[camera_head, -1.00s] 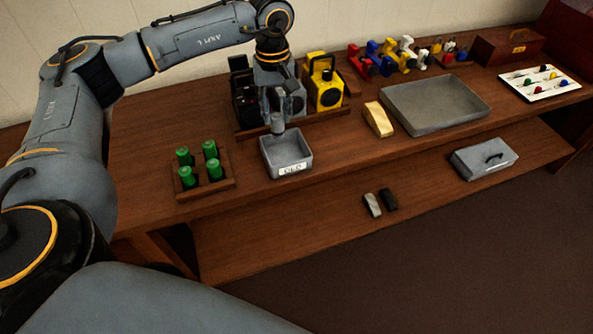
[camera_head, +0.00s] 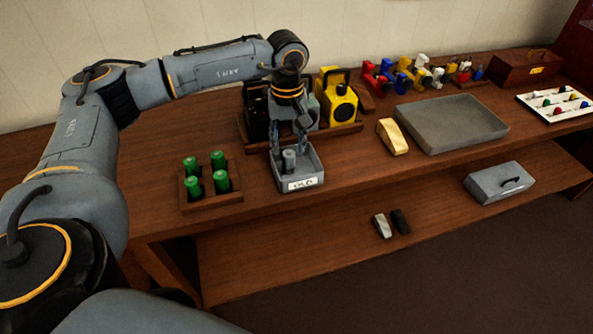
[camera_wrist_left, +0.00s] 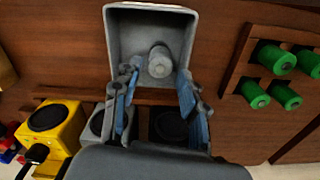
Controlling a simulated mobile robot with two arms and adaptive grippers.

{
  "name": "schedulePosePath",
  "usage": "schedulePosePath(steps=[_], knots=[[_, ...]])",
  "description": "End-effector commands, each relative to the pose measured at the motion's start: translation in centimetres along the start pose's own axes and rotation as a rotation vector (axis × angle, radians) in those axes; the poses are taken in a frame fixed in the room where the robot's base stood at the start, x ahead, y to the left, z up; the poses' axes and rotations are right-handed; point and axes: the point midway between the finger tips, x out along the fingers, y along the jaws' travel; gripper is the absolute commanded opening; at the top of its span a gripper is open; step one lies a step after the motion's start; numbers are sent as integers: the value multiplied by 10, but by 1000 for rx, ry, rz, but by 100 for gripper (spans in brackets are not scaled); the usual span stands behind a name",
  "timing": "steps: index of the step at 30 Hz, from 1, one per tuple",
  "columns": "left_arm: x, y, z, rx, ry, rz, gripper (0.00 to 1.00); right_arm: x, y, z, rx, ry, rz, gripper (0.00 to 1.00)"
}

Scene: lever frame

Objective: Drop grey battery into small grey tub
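The grey battery (camera_head: 289,161) stands in the small grey tub (camera_head: 303,184), which has a white label on its front. In the left wrist view the battery (camera_wrist_left: 160,62) stands inside the tub (camera_wrist_left: 112,30), seen from above. My left gripper (camera_head: 292,141) is over the tub and points down. In the left wrist view its blue-padded fingers (camera_wrist_left: 157,85) are apart, with a gap on both sides of the battery. My right gripper is not in view.
A wooden rack (camera_head: 211,201) of green batteries stands left of the tub. Behind the tub is a wooden holder (camera_head: 346,129) with a yellow device (camera_head: 338,105). A yellow-and-white block (camera_head: 394,138) and a large grey tray (camera_head: 450,124) lie to the right.

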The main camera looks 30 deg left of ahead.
Motion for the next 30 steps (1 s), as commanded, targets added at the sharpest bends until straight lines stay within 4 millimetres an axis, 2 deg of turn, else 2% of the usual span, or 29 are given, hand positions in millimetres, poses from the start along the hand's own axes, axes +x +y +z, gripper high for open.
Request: schedulePosePath(steps=[9, 13, 17, 24, 30], knots=[[0, 0, 0, 0, 0, 0, 55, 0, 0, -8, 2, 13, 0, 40], [-9, 1, -1, 0, 2, 3, 55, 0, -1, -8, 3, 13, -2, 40], [-30, 1, -1, 0, 3, 3, 55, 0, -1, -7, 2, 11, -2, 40], [-82, 1, -1, 0, 2, 4, 55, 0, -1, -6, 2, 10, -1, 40], [-111, 1, 0, 1, 1, 1, 55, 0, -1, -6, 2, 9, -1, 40]])
